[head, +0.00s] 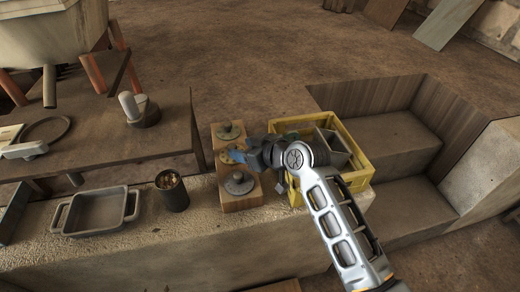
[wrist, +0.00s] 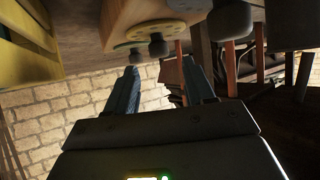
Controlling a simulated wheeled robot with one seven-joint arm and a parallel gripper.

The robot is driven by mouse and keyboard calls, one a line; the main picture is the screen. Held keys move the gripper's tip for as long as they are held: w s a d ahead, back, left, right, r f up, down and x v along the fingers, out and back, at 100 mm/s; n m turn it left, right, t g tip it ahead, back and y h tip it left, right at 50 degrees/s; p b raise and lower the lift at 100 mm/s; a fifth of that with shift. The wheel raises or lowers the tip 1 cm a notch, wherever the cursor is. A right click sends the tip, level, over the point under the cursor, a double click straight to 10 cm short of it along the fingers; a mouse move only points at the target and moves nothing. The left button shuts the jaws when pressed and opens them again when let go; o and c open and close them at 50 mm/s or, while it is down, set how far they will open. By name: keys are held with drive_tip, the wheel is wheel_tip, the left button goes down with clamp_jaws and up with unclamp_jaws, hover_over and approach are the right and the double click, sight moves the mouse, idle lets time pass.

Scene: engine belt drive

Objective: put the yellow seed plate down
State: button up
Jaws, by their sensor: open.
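The yellow seed plate (head: 234,156) shows as a small yellow patch on the middle of a wooden block (head: 241,203), mostly hidden by my gripper. In the wrist view the yellow-green plate (wrist: 140,35), with holes near its rim, lies against the wooden block (wrist: 115,12) by a dark knob. My gripper (head: 237,156) is at the plate in the head view. In the wrist view my gripper's (wrist: 160,85) two blue fingers are apart, with nothing between them. I cannot tell whether a finger still touches the plate.
Grey discs sit on the block behind (head: 229,131) and in front (head: 239,183) of the yellow plate. A yellow crate (head: 360,172) stands close on the right, under my arm. A dark cup (head: 172,191) and a grey tray (head: 97,209) stand on the left of the ledge.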

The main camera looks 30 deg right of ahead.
drive_tip(key=v, duration=0.7)
drive_tip(key=shift+s, duration=0.2)
drive_tip(key=s+a+f+m+t+h, duration=0.1)
drive_tip(key=s+f+m+h, duration=0.1)
drive_tip(key=s, duration=0.9)
drive_tip(key=s+a+f+m+h, duration=0.1)
drive_tip(key=s+a+f, duration=0.15)
drive_tip(key=s, duration=0.95)
drive_tip(key=s+r+t, duration=0.1)
drive_tip(key=s+r, duration=0.4)
drive_tip(key=s, duration=0.3)
drive_tip(key=s+r+t, duration=0.1)
drive_tip(key=s+r, duration=0.4)
drive_tip(key=s, duration=0.3)
drive_tip(key=shift+s+r, duration=0.35)
drive_tip(key=shift+r, duration=0.05)
